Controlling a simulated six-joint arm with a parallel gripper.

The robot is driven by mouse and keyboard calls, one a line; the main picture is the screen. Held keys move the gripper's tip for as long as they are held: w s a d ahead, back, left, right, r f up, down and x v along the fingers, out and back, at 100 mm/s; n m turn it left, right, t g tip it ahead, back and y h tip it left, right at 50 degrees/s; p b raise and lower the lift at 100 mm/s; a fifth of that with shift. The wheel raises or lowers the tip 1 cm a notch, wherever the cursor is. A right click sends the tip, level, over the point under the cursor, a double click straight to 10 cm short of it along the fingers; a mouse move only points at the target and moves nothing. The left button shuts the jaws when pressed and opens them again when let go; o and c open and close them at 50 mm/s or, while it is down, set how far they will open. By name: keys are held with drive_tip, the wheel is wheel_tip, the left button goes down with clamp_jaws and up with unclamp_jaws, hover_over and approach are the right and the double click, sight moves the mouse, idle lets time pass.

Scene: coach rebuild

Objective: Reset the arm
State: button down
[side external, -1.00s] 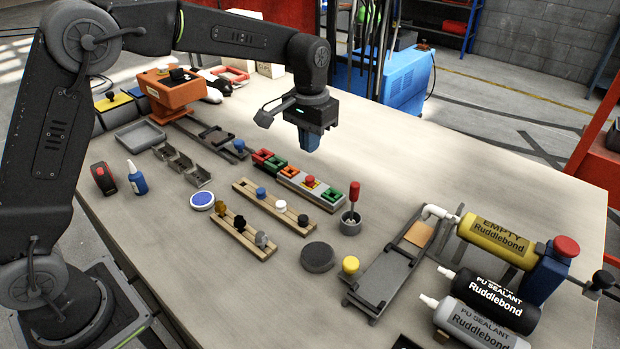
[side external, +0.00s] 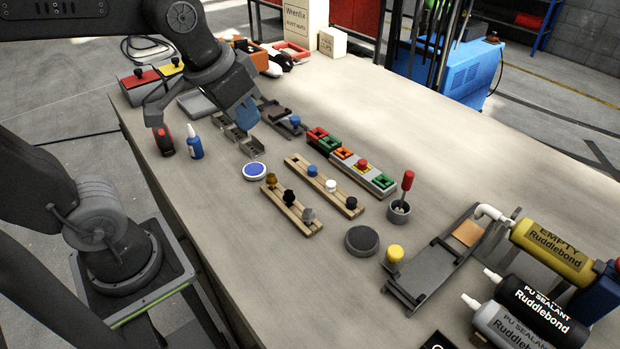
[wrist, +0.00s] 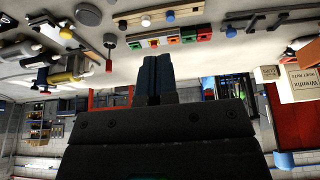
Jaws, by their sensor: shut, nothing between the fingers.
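My gripper (side external: 248,114) is in the upper left of the side view, above the table near the small metal brackets. Its blue fingers are shut with nothing between them. In the wrist view the closed fingers (wrist: 155,75) point up the picture, side by side, with the table's objects beyond them. My arm reaches in from the upper left of the side view, and its wrist hides part of the orange box behind it.
A blue bottle (side external: 195,145) stands at left. The table's back right is clear.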

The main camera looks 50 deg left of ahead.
drive_tip(key=shift+t, duration=0.5)
drive_tip(key=s, duration=0.1)
drive_tip(key=s+f, duration=0.1)
drive_tip(key=s, duration=0.1)
drive_tip(key=s+f, duration=0.1)
drive_tip(key=s, duration=0.1)
drive_tip(key=shift+a+f, duration=0.1)
drive_tip(key=shift+a, duration=0.1)
